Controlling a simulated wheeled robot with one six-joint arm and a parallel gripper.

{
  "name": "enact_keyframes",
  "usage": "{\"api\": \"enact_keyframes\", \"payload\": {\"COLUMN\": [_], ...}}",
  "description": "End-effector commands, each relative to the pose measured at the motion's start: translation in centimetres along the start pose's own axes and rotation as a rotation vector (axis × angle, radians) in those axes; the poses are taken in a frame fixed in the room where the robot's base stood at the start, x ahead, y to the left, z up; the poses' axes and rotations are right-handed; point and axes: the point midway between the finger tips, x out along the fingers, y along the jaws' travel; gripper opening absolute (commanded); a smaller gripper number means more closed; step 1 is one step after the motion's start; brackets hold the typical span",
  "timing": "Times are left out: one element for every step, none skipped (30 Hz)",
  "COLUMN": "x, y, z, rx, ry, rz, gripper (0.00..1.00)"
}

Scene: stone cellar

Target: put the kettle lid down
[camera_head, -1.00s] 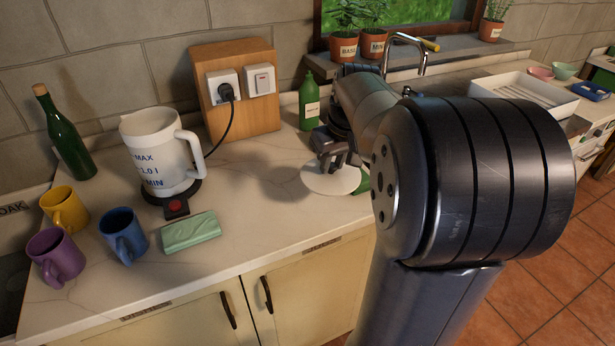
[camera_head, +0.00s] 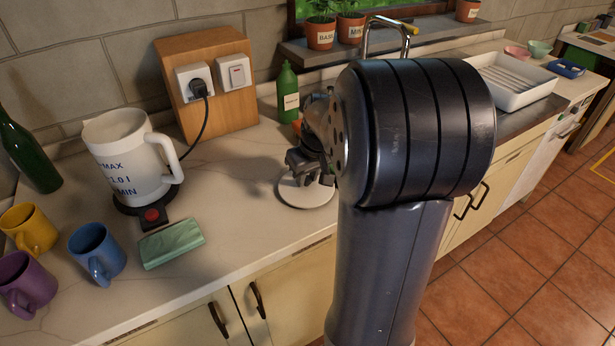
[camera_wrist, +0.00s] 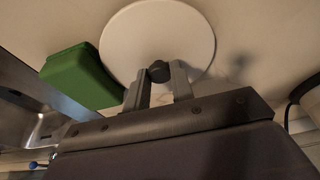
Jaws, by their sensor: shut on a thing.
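The kettle lid (camera_head: 306,194) is a pale round disc with a dark knob (camera_wrist: 159,71). My gripper (camera_wrist: 158,75) is shut on the knob, its two fingers on either side of it. The gripper (camera_head: 306,163) also shows from above the lid in the head view, partly behind my arm. The lid is level, over or on the pale counter right of the kettle; I cannot tell whether it touches. The white kettle (camera_head: 122,165) stands open on its black base (camera_head: 130,203) at the left.
A green block (camera_wrist: 80,77) lies beside the lid in the wrist view. A light-green box (camera_head: 172,243) and blue mug (camera_head: 96,252) stand left, a green bottle (camera_head: 287,92) behind. The counter (camera_head: 235,215) is bare between kettle and lid.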

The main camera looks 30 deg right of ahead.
Motion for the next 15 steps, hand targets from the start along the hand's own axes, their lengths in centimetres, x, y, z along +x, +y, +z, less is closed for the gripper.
{"api": "enact_keyframes", "payload": {"x": [0.37,0.47,0.51,0.50,0.49,0.48,0.47,0.47,0.50,0.58,0.69,0.84,0.84,0.75,0.74], "y": [0.00,0.00,0.00,0.00,0.00,0.00,0.00,0.00,0.00,0.00,0.00,0.00,0.00,0.00,0.00], "z": [0.11,0.14,0.15,0.14,0.13,0.12,0.12,0.12,0.13,0.16,0.19,0.24,0.24,0.21,0.21], "rx": [0.000,0.000,0.000,0.000,0.000,0.000,0.000,0.000,0.000,0.000,0.000,0.000,0.000,0.000,0.000], "ry": [0.000,0.000,0.001,0.001,0.001,0.001,0.001,0.001,0.001,0.001,0.001,0.001,0.001,0.001,0.001], "rz": [0.000,0.000,0.000,0.000,0.000,0.000,0.000,0.000,0.000,0.000,0.000,0.000,0.000,0.000,0.000], "gripper": [0.01,0.01,0.01,0.01,0.01,0.01,0.01,0.01,0.01,0.01,0.01,0.01,0.24,0.26,0.29]}}
